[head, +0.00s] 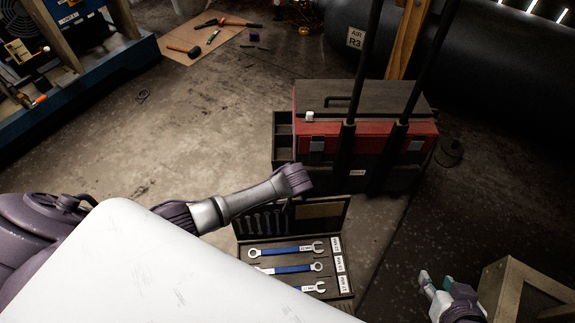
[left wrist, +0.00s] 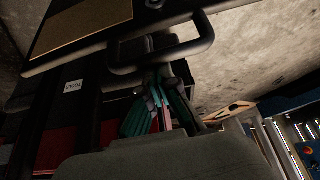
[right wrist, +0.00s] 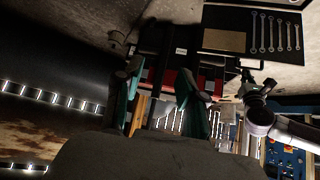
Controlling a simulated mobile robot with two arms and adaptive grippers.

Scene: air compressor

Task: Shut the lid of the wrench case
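The wrench case (head: 348,270) lies open on the floor, with several blue-handled wrenches in its base. Its lid (head: 291,222) stands raised at the back, with a tan panel and wrench outlines inside. The lid also shows upside down in the right wrist view (right wrist: 226,41). My left arm reaches to the lid's upper edge in the head view; its gripper is hidden there. In the left wrist view my left gripper (left wrist: 157,72) has its fingers close together at a dark handle loop; any grip on it is unclear. My right gripper (head: 436,282) is open and empty, right of the case.
A red and black toolbox (head: 365,128) with two upright dark bars stands just behind the case. A wooden crate (head: 520,292) is at the lower right, beside my right gripper. Hand tools lie on cardboard (head: 190,40) at the back. The floor left of the toolbox is mostly clear.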

